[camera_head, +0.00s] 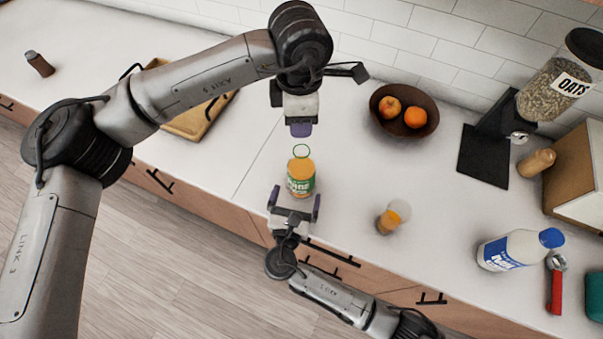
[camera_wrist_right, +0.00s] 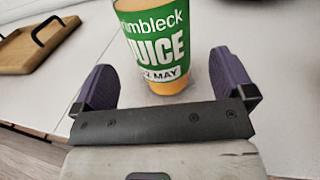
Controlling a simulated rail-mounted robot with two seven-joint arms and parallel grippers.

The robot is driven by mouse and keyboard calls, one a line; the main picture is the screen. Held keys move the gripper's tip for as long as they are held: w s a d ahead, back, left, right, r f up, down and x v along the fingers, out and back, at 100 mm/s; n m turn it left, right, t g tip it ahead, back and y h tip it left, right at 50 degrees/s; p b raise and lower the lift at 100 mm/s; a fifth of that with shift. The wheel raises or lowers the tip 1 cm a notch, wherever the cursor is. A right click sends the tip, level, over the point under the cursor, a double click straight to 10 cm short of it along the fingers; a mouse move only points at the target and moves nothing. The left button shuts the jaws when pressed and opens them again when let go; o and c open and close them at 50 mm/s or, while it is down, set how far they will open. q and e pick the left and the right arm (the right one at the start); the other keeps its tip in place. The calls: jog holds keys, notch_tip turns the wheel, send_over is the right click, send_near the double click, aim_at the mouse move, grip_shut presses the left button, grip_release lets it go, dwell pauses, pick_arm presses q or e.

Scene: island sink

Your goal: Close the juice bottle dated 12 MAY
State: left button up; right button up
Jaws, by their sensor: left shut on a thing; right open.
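The juice bottle (camera_head: 301,180) stands upright on the white counter, orange with a green label and a green ring at its top. In the right wrist view the bottle (camera_wrist_right: 155,40) shows "JUICE" and a date ending in "MAY"; its day is partly unclear and its top is out of frame. My right gripper (camera_head: 295,202) is open at the bottle's front, its fingers (camera_wrist_right: 163,78) spread to either side of the lower bottle, apart from it. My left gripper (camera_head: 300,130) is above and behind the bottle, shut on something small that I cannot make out.
A small orange-and-clear container (camera_head: 388,222) stands to the right. Behind are a fruit bowl (camera_head: 377,112) and an oats dispenser (camera_head: 550,92). A white bottle (camera_head: 503,250) and a red-handled tool (camera_head: 555,288) are farther right. A wooden board (camera_head: 190,122) lies left.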

aim_at(301, 147)
jog(key=shift+x, duration=2.9)
jog(key=c, duration=1.3)
pick_arm(q)
jog(key=shift+f, duration=2.5)
pick_arm(e)
jog(key=shift+c, duration=0.2)
